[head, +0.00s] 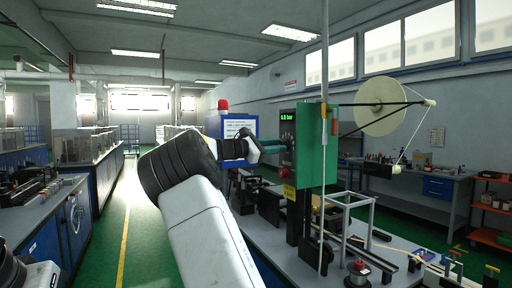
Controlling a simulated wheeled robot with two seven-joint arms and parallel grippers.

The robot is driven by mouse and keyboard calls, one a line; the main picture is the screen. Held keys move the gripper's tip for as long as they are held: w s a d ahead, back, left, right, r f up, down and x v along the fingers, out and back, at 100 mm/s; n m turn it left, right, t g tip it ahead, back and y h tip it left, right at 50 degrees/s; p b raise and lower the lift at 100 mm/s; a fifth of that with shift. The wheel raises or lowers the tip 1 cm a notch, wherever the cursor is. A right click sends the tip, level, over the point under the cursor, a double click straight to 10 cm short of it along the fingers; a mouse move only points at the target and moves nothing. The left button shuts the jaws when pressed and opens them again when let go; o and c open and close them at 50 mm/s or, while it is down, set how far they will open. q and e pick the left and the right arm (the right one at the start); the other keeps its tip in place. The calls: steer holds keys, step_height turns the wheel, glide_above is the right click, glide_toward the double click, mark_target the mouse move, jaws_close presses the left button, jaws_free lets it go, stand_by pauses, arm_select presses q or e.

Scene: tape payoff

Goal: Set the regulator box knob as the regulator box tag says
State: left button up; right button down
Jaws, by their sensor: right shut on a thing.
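The regulator box (287,128) has a dark front face on the side of a green cabinet (318,150). Its small display (287,116) shows green digits that look like "6.0 bar", too small to be sure. My right gripper (278,147) reaches the dark face from the left and is shut on the knob there, which is mostly hidden by the fingers. A small yellow tag (289,192) hangs below the box; its writing is too small to read. My left gripper is out of view.
A large pale reel (382,106) is held right of the cabinet. A thin upright pole (325,60) rises beside it. The grey bench (290,238) below carries several fixtures.

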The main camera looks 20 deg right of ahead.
steer(key=shift+w+f+m+g, duration=0.1)
steer(key=shift+m+g, duration=0.3)
steer(key=shift+m, duration=7.65)
steer(key=shift+w+m+g, duration=0.1)
steer(key=shift+m+g, duration=0.3)
steer(key=shift+m, duration=7.65)
steer(key=c, duration=1.1)
jaws_free()
